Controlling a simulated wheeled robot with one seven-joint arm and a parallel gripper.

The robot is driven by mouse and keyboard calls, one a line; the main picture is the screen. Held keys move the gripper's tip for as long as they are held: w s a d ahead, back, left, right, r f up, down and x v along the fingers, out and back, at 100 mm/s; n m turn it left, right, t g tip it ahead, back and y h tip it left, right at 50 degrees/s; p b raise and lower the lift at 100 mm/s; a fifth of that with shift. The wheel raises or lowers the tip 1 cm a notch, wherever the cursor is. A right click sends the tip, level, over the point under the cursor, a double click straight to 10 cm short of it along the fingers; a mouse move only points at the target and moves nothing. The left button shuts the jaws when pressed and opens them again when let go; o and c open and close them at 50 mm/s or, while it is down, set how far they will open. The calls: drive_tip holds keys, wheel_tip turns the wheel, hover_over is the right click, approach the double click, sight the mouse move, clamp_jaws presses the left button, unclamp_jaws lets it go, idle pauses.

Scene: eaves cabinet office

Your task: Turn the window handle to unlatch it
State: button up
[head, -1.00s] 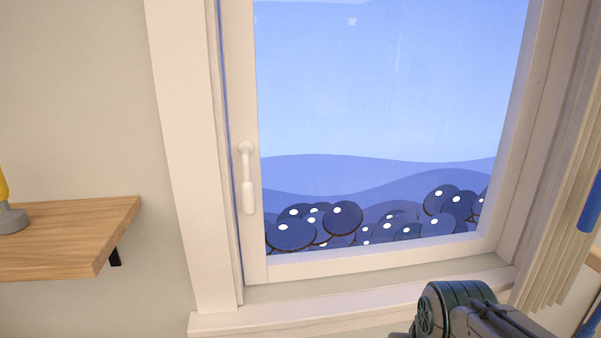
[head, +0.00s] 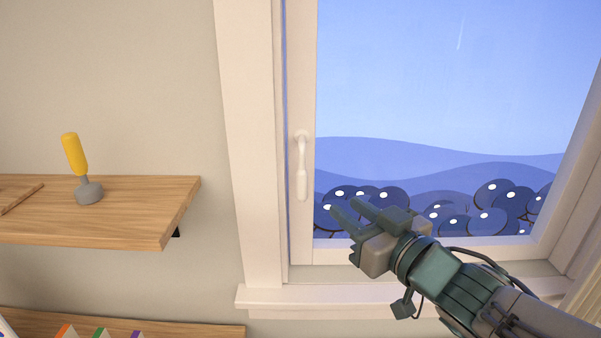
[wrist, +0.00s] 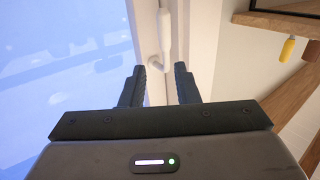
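The white window handle (head: 302,168) is on the left side of the window frame (head: 300,230) and hangs straight down from its base. In the wrist view the handle (wrist: 165,40) appears beyond the fingers, near the middle top. My gripper (head: 344,210) is below and to the right of the handle in the head view, in front of the glass. Its two fingers are apart with nothing between them, and they do not appear to touch the handle. The window sash looks closed.
A wooden shelf (head: 120,227) on the left wall bears a yellow-handled tool with a grey base (head: 88,192). A lower shelf (head: 190,327) holds several colored items. The window sill (head: 290,299) juts out below the window. The wall between shelf and window is clear.

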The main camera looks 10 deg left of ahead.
sight(305, 179)
drive_tip(key=x, duration=0.9)
drive_tip(key=p+x, duration=0.1)
drive_tip(key=x, duration=0.4)
drive_tip(key=shift+s+a+r, duration=0.25)
drive_tip(key=shift+s, duration=0.1)
clamp_jaws()
